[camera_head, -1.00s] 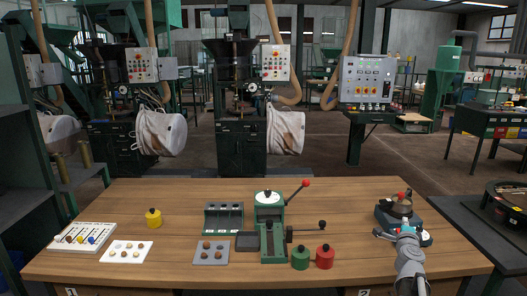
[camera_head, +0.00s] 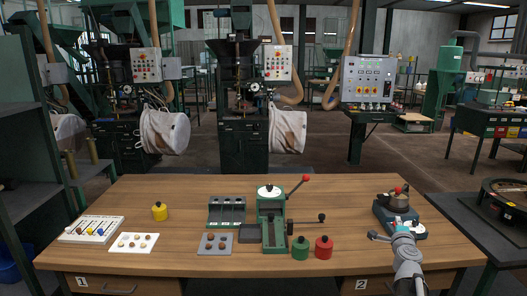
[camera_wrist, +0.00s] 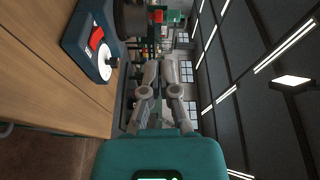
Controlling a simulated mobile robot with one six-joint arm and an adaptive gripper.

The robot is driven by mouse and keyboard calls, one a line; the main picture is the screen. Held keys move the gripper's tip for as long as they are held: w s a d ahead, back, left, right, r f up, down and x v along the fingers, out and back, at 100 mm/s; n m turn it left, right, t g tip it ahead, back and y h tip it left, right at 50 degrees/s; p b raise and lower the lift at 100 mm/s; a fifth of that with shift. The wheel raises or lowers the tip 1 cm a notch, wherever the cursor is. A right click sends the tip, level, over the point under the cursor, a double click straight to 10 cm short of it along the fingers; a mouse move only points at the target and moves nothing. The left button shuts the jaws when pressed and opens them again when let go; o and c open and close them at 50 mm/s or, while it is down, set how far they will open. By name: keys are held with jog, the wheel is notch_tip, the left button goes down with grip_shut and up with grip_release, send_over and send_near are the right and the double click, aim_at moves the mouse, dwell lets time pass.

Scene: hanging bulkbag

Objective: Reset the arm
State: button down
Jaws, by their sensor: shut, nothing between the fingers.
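My arm reaches in from the lower right of the head view. My gripper (camera_head: 402,229) is in front of a small dark-blue device (camera_head: 416,229) with a dark bowl and red knob (camera_head: 398,190) on top. In the wrist view, which is turned sideways, the two grey fingers (camera_wrist: 162,68) come together at the tips, shut and holding nothing. The same device shows at the upper left there, with a red switch (camera_wrist: 96,38) and a white dial (camera_wrist: 113,62). Whether the gripper touches the device cannot be told from the head view.
The wooden workbench (camera_head: 350,200) holds a green press (camera_head: 272,205) with a red-tipped lever, a green pot (camera_head: 300,248), a red pot (camera_head: 324,248), a yellow weight (camera_head: 159,212) and sample trays (camera_head: 134,243). Machines with white bags (camera_head: 164,133) stand behind. The bench's middle right is clear.

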jog(key=s+a+f+n+g+y, duration=0.1)
jog(key=a+f+n+g+y, duration=0.1)
jog(key=a+n, duration=0.3)
jog(key=s+a+f+n+g+y, duration=0.1)
jog(key=a+f+n+g+y, duration=0.1)
jog(key=a, duration=0.9)
jog(key=s+a+f+n+g+y, duration=0.1)
jog(key=a+f+n+g+y, duration=0.1)
jog(key=a+f+n+y, duration=0.2)
jog(key=shift+a+f+n+y, duration=0.2)
jog(key=shift+a+n+y, duration=0.5)
jog(key=shift+a+n, duration=0.25)
jog(key=shift+a+f+n+y, duration=0.15)
jog(key=shift+a+n+y, duration=0.55)
jog(key=shift+a+n, duration=0.25)
jog(key=s+a+f+n+g+h, duration=0.25)
jog(key=s+f+g, duration=0.3)
jog(key=s, duration=0.35)
jog(key=s+a+f+n+g+h, duration=0.2)
jog(key=s+f+n+g+h, duration=0.15)
jog(key=s+g, duration=0.4)
notch_tip(320, 180, up, 13)
jog(key=s+t+p, duration=0.1)
jog(key=p, duration=1.2)
jog(key=shift+s+f+t+y+p, duration=0.15)
jog(key=shift+t+y+p, duration=0.2)
jog(key=shift+t+y, duration=0.05)
